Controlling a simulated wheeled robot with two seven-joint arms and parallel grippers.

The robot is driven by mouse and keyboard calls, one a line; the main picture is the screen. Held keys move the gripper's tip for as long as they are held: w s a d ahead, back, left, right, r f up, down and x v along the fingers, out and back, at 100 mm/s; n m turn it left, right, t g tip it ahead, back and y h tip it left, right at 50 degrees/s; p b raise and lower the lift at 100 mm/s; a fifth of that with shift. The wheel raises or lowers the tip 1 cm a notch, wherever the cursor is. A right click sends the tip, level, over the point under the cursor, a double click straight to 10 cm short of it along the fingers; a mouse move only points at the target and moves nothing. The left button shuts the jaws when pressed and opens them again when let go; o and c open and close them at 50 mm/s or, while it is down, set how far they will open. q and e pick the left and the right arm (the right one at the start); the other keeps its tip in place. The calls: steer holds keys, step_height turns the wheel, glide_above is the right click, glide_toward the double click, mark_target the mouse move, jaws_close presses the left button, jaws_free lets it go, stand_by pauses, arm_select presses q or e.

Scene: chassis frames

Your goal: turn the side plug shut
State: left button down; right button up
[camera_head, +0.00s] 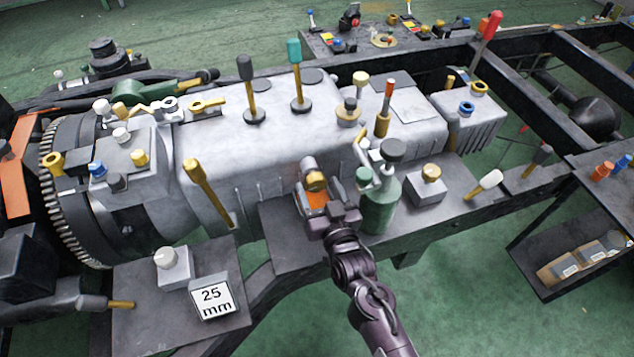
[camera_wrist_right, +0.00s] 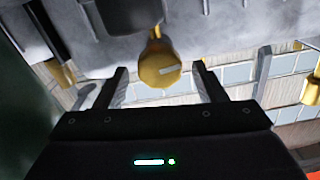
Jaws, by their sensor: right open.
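The side plug, a round gold knob with a pale slot mark, shows in the head view (camera_head: 316,181) on the side of the grey gearbox housing (camera_head: 262,140). It also shows in the right wrist view (camera_wrist_right: 158,66), where its slot mark lies nearly level. My right gripper (camera_head: 318,196) is open in front of the plug. In the right wrist view its two fingers (camera_wrist_right: 162,84) stand apart to the left and right of the plug, with gaps on both sides. My left gripper is not in view.
A green bottle (camera_head: 378,205) stands close to the right of my right gripper. A yellow-handled lever (camera_head: 205,187) leans at the left. A "25 mm" sign (camera_head: 212,297) and a grey block with a white knob (camera_head: 174,268) sit on the front-left plate. Dark frame rails run at the right.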

steer(key=shift+x, duration=1.05)
steer(key=shift+c, duration=0.3)
steer(key=c, duration=0.9)
steer(key=shift+m+p, duration=0.3)
steer(key=shift+m, duration=0.5)
steer(key=o, duration=1)
steer(key=shift+c, duration=0.2)
